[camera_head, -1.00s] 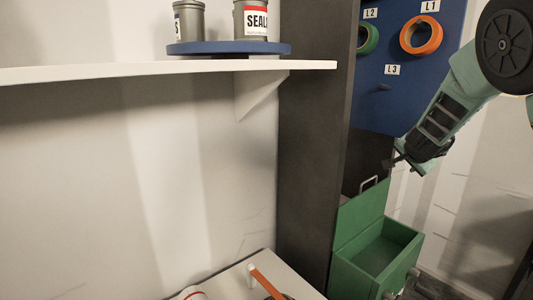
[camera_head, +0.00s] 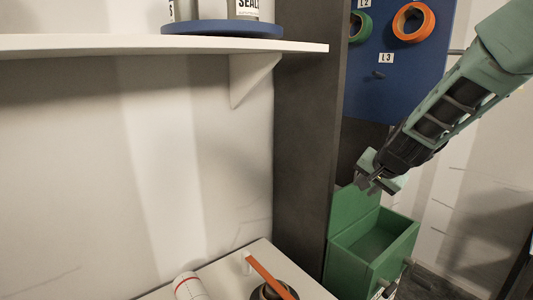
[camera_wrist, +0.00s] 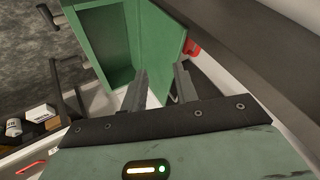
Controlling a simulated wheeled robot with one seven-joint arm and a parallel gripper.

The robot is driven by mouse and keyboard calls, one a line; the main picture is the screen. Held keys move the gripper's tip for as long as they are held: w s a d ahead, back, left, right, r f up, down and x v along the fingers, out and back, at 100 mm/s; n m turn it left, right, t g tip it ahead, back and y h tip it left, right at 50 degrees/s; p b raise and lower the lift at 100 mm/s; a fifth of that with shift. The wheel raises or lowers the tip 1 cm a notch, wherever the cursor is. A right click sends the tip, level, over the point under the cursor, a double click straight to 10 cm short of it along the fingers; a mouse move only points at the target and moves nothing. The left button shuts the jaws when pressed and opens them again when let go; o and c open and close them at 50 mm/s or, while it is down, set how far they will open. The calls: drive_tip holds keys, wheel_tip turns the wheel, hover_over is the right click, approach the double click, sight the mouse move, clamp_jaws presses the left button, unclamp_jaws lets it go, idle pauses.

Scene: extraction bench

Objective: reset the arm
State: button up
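My gripper (camera_head: 368,184) is above the back part of the open green box (camera_head: 343,262), near its raised green lid (camera_head: 357,208). In the wrist view, the two fingers of my gripper (camera_wrist: 158,88) stand apart with nothing held between them. The green box (camera_wrist: 104,45) lies beyond the fingertips there, its inside partly visible and seemingly empty.
A blue board (camera_head: 400,90) with an orange ring (camera_head: 429,22) and a green ring (camera_head: 365,27) stands behind my arm. A dark post (camera_head: 300,150) is left of the box. A white shelf (camera_head: 100,44) carries cans on a blue disc (camera_head: 222,28). A white bench (camera_head: 215,275) is lower left.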

drive_tip(key=s+a+f+n+g+y+b, duration=0.2)
drive_tip(key=s+a+f+n, duration=0.15)
drive_tip(key=s+a, duration=0.5)
drive_tip(key=s+a+f+n+g+y+b, duration=0.1)
drive_tip(key=s+a+f+n+g+b, duration=0.3)
drive_tip(key=s, duration=0.7)
drive_tip(key=s+f+n+g+h+b, duration=0.1)
drive_tip(key=s+n, duration=0.3)
drive_tip(key=s, duration=0.6)
drive_tip(key=s+f+n+h+b, duration=0.2)
drive_tip(key=s+f+n, duration=0.1)
drive_tip(key=s, duration=0.7)
drive_tip(key=shift+s+d+f+n+g, duration=0.3)
drive_tip(key=shift+f+n+g, duration=0.1)
drive_tip(key=shift+n, duration=0.25)
